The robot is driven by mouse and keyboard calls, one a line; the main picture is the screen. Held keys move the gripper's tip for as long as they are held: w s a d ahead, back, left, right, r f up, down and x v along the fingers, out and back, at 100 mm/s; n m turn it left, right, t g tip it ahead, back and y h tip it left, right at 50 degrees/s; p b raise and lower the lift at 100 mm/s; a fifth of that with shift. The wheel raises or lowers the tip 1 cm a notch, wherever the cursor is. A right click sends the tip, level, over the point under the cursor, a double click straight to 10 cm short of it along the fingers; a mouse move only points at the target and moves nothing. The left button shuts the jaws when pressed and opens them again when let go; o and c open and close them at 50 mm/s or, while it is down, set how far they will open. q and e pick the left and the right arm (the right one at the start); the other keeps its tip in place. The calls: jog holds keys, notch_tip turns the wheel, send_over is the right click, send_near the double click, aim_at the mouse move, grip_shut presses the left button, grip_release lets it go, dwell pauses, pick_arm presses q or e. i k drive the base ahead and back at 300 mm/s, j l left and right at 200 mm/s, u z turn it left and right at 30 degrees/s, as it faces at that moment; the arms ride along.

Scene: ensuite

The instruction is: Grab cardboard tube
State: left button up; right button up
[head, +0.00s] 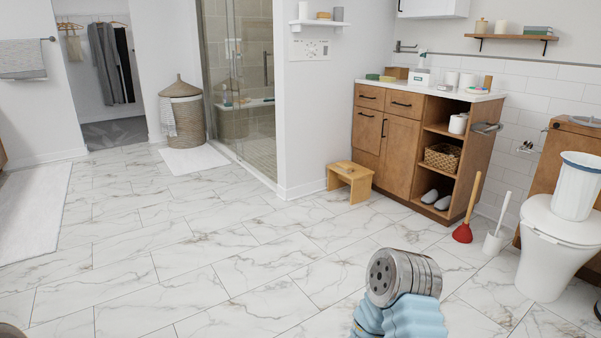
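A small brown upright piece (488,82) stands at the back right of the white vanity counter. It may be the cardboard tube, but it is too small to be sure. Two white rolls or cups (452,80) stand to its left on the counter. One of my arm's grey and blue links shows at the bottom centre-right, well short of the vanity. Neither gripper's fingers show in the head view.
The wooden vanity (398,140) has open shelves on its right side. A wooden stool (349,182), a red plunger (463,232), a toilet brush (494,240) and a toilet (545,250) stand around it. The marble-tiled floor (200,250) in front is clear.

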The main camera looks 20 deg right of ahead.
aim_at(487, 80)
jog(key=i+l+z, duration=0.5)
jog(key=l, duration=0.25)
jog(key=i+l+z, duration=0.95)
jog(key=i, duration=0.3)
jog(key=i+l, duration=0.15)
jog(key=i, duration=0.25)
jog(key=i+l, duration=0.2)
jog(key=i, duration=0.2)
jog(key=i+l, duration=0.15)
jog(key=i, duration=0.2)
jog(key=i+j+z, duration=0.1)
jog(key=z, duration=0.8)
jog(key=j+z, duration=0.7)
jog(key=j, duration=0.2)
jog(key=k+j+z, duration=0.1)
jog(key=j+z, duration=0.2)
jog(key=j, duration=0.15)
